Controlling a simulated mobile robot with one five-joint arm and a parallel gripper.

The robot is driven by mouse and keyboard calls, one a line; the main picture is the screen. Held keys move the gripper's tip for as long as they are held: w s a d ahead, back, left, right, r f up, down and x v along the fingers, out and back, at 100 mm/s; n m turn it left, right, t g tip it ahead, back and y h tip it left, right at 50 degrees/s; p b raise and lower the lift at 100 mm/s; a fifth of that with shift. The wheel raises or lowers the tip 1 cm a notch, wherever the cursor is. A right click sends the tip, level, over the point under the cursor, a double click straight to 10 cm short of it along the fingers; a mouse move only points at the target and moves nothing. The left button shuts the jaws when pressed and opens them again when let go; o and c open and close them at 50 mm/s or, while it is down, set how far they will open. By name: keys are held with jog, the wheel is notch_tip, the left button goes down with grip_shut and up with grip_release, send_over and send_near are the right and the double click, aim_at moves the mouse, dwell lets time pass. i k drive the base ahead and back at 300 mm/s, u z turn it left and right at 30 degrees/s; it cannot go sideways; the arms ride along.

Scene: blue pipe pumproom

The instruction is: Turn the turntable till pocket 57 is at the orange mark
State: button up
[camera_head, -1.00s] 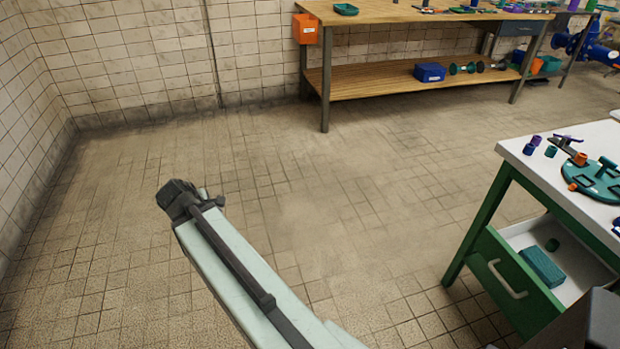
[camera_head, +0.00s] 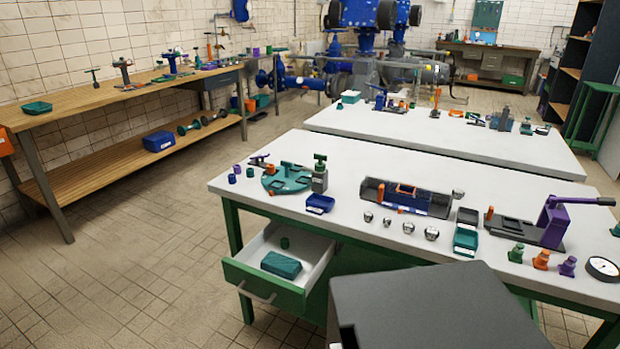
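The turntable (camera_head: 287,178) is a flat teal disc near the left end of the white-topped green table. It has dark pockets and a few small pieces on it. Its pocket numbers are too small to read, and I cannot make out which orange part is the mark. A small orange piece (camera_head: 285,165) shows at its far edge. A grey post with a green knob (camera_head: 320,172) stands at its right side. My gripper is not in view.
The table (camera_head: 390,158) also bears a dark tray (camera_head: 405,196), a purple lever press (camera_head: 550,220) and several small parts. An open drawer (camera_head: 265,290) juts out below the turntable. A wooden workbench (camera_head: 110,97) stands left; floor between is clear.

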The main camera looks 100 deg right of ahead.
aim_at(289, 177)
jog(key=k, duration=0.5)
jog(key=u, duration=0.7)
jog(key=i, duration=1.25)
jog(key=z, duration=4.25)
